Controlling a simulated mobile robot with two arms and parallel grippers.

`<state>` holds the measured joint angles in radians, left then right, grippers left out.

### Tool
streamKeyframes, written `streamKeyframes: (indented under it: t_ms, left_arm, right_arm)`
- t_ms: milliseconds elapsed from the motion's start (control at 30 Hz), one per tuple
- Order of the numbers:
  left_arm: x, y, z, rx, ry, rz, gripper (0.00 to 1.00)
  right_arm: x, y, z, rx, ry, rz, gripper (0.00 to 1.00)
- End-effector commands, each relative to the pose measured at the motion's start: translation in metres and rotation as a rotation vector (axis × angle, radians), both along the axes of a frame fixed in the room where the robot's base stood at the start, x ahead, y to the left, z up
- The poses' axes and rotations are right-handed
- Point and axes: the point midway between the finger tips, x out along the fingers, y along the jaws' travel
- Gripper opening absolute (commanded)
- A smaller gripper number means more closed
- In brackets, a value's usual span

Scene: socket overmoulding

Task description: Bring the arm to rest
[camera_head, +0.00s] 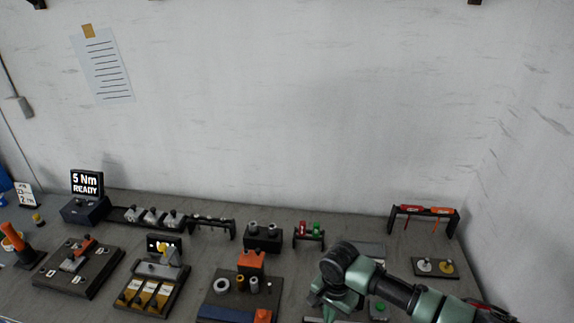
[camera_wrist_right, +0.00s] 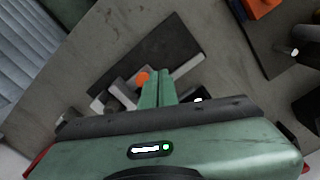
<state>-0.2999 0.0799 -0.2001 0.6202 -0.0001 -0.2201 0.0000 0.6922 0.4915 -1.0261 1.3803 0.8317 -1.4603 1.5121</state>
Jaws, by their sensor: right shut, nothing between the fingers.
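My right arm (camera_head: 395,288), green and black, comes in from the lower right in the head view and reaches over the right part of the bench. My right gripper (camera_wrist_right: 157,92) shows in the wrist view with its two green fingers together and nothing between them. Below the fingers is a dark plate (camera_wrist_right: 150,62) with grey blocks and an orange round part (camera_wrist_right: 142,78) beside the fingertips. I cannot tell whether the fingers touch any of it. In the head view the fingertips are largely hidden by my own arm. My left gripper is not in view.
The grey bench (camera_head: 205,262) carries several fixtures. A screwdriver rack (camera_head: 424,212) and a plate with two knobs (camera_head: 435,267) stand near my right arm. An orange block fixture (camera_head: 251,262) is to its left. A display (camera_head: 87,183) reads "5 Nm READY". Walls bound the back and right.

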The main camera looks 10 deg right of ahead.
Motion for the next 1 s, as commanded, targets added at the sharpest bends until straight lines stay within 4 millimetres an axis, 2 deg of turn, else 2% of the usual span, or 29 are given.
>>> streamKeyframes:
  t_ms: [67,133,233,300,400,467,567,1000]
  left_arm:
    - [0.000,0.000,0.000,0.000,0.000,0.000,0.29]
    - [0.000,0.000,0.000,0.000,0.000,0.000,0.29]
    - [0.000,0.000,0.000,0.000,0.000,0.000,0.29]
    - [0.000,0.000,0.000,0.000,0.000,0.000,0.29]
    - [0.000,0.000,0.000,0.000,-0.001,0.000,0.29]
    - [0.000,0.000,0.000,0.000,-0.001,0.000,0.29]
    - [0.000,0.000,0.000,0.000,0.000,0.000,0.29]
    - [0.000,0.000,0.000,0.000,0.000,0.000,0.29]
  right_arm:
    - [-0.010,0.012,-0.004,0.019,0.000,0.048,0.00]
    - [-0.028,0.032,-0.008,0.054,-0.006,0.140,0.00]
    - [-0.064,0.071,-0.010,0.130,-0.042,0.332,0.00]
    - [-0.090,0.094,-0.005,0.183,-0.097,0.473,0.00]
    - [-0.121,0.107,0.009,0.218,-0.192,0.634,0.00]
    - [-0.136,0.103,0.019,0.213,-0.246,0.703,0.00]
    - [-0.155,0.087,0.031,0.173,-0.307,0.781,0.00]
    - [-0.218,-0.001,0.064,-0.056,-0.328,0.924,0.00]
